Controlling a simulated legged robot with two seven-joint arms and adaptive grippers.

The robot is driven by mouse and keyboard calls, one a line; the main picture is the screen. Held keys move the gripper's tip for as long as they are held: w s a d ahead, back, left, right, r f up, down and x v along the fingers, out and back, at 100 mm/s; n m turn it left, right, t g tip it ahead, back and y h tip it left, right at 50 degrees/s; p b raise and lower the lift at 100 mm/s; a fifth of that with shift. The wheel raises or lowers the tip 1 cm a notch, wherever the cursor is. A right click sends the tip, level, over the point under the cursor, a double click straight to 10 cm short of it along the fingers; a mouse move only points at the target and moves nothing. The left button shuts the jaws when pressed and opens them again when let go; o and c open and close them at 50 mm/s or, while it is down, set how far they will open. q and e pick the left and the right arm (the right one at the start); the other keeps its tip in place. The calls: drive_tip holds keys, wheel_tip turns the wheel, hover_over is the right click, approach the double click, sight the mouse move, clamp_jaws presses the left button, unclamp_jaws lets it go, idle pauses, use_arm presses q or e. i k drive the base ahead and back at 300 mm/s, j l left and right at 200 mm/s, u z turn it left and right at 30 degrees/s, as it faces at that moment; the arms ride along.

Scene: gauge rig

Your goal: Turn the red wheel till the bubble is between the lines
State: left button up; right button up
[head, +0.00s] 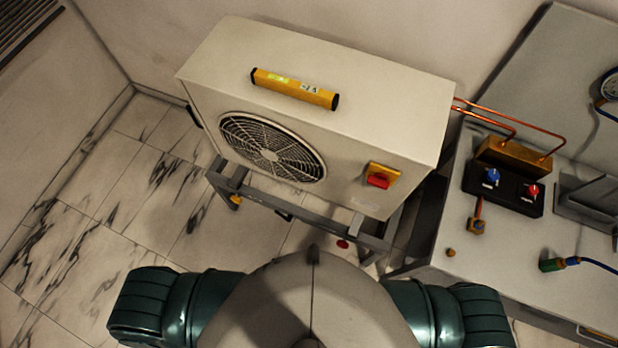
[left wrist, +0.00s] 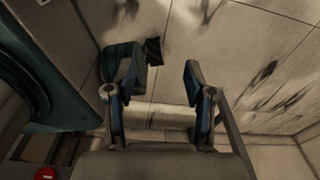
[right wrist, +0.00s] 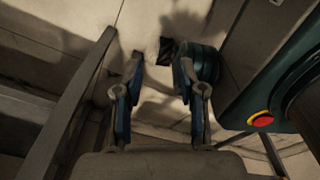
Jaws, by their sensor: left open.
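A yellow spirit level (head: 295,88) lies on top of the white fan unit (head: 400,95). Its vial shows yellow-green, but the bubble and lines are too small to make out. A small red disc (head: 343,244), which looks like the red wheel, shows low at the unit's grey stand (head: 300,212), just beyond my body. My grippers are out of the head view. My left gripper (left wrist: 162,68) is open and empty above the floor in the left wrist view. My right gripper (right wrist: 159,64) is open and empty above the floor in the right wrist view.
A red switch on a yellow plate (head: 381,175) is on the unit's front. A bench (head: 480,255) at the right carries a valve block with blue and red knobs (head: 503,188) and a hose fitting (head: 552,265). Copper pipes (head: 500,117) join unit and block. Marble floor at left is clear.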

sight(341, 242)
drive_tip(key=k+l, duration=0.15)
drive_tip(key=k, duration=0.2)
drive_tip(key=k+l+z, duration=0.1)
drive_tip(key=k, duration=0.3)
drive_tip(key=k+l, duration=0.15)
drive_tip(key=k, duration=0.2)
drive_tip(key=z, duration=0.05)
